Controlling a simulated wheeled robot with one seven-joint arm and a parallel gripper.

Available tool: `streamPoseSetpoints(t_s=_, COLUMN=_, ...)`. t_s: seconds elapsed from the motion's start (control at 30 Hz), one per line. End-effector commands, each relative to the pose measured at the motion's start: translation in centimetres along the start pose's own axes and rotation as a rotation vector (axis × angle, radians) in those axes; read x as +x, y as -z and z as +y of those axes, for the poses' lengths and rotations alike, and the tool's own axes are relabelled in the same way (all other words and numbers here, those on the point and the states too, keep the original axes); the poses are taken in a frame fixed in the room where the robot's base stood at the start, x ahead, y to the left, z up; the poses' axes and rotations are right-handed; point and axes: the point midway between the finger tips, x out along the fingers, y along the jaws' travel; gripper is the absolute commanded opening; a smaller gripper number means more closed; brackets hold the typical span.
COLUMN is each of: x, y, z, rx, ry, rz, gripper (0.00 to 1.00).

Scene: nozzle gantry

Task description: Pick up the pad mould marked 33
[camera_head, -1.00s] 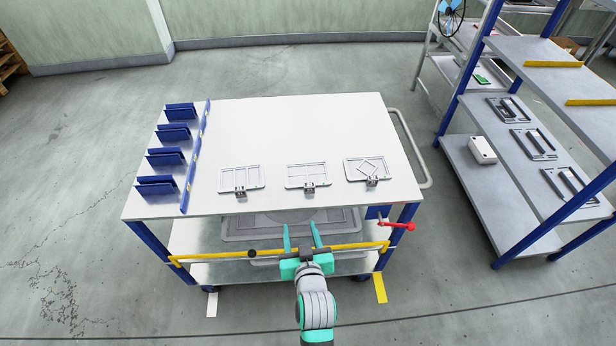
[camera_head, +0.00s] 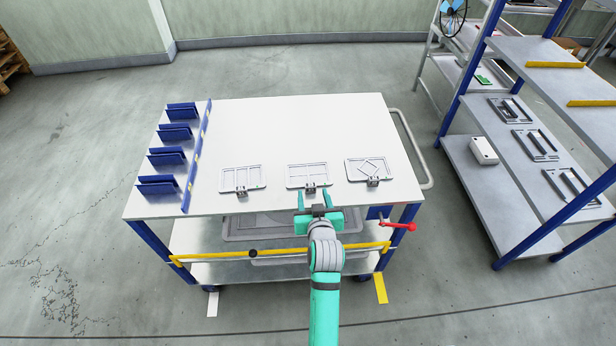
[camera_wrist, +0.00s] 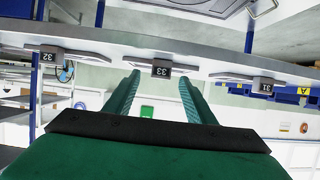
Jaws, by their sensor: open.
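The pad mould marked 33 (camera_head: 306,172) is the middle of three flat grey plates near the front edge of the white table. Its dark block (camera_head: 311,188) faces me, and its 33 label (camera_wrist: 161,70) reads upside down in the wrist view. My gripper (camera_head: 314,196) is open and empty just in front of this block. In the wrist view the fingertips (camera_wrist: 159,82) lie on either side of the label, apart from it as far as I can tell. Mould 31 (camera_head: 241,175) lies to the left and mould 32 (camera_head: 358,168), with a diamond pattern, to the right.
The white table top (camera_head: 280,125) is clear behind the moulds. A blue slotted rack (camera_head: 170,155) stands at its left. A yellow bar (camera_head: 220,256) and a red-handled lever (camera_head: 400,226) are at the front. A shelf unit (camera_head: 510,190) stands at the right.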

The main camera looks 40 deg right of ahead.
Motion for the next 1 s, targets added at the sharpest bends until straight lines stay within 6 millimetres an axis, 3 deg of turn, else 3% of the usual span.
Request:
streamPoseSetpoints(t_s=0.23, x=3.4, y=0.0, z=-0.1, rx=-0.001, ry=-0.001, rz=0.0, gripper=0.5)
streamPoseSetpoints(t_s=0.57, x=4.0, y=-0.1, z=-0.4, rx=-0.001, ry=0.002, rz=0.0, gripper=0.5)
streamPoseSetpoints(t_s=0.8, x=4.0, y=0.0, z=-0.5, rx=-0.002, ry=0.004, rz=0.0, gripper=0.0)
streamPoseSetpoints(t_s=1.0, x=4.0, y=0.1, z=-0.5, rx=-0.002, ry=0.003, rz=0.003, gripper=0.0)
